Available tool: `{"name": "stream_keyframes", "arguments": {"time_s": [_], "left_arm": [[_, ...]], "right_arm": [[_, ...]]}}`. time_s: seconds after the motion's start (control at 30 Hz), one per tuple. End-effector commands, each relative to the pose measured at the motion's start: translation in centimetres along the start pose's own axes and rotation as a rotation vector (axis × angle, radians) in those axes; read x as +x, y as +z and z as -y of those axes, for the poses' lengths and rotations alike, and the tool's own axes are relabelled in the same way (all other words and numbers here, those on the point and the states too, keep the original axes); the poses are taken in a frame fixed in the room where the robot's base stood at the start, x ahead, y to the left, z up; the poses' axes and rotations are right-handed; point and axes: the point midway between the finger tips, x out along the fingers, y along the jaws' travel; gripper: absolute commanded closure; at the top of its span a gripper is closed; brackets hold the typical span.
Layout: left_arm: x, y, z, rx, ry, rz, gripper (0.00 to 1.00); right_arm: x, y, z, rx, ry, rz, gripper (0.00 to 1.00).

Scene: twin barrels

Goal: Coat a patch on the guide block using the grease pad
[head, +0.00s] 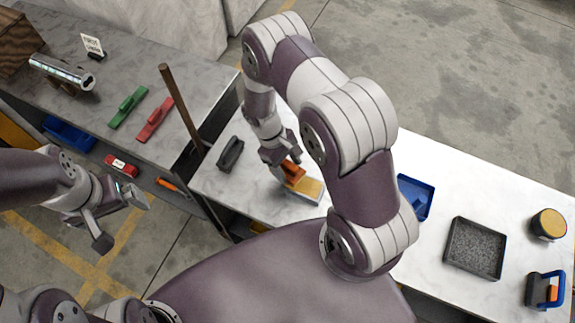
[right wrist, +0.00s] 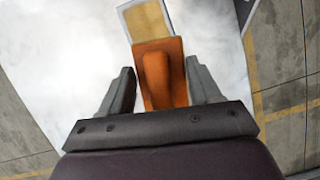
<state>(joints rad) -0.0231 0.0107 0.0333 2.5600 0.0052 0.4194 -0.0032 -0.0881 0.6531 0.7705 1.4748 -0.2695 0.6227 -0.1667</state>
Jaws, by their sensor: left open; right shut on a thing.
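My left gripper (head: 122,215) is open and empty, over the floor at the left.
A dark handled tool (head: 231,153) lies left of the block. A blue tray (head: 414,197), a dark grainy tray (head: 474,249), a yellow-topped tin (head: 549,224) and a blue-handled tool (head: 544,290) stand to the right. Green (head: 128,107) and red (head: 155,119) tools lie on the grey bench.

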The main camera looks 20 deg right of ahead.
Motion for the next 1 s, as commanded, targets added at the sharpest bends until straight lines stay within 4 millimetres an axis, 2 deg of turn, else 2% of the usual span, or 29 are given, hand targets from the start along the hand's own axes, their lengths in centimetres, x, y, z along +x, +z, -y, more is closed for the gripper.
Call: {"name": "stream_keyframes", "arguments": {"time_s": [0.03,0.43,1.0], "left_arm": [[-0.8,-0.1,0.0,0.000,0.000,0.000,0.00],[-3.3,-0.4,0.0,0.000,0.000,0.000,0.00],[-3.4,-0.4,0.0,0.000,0.000,0.000,0.00]], "right_arm": [[-0.8,0.3,0.0,0.000,0.000,-0.001,0.61],[-4.0,1.3,0.0,0.001,0.000,0.001,0.61],[-4.1,1.3,-0.1,0.001,0.000,0.000,0.61]]}}
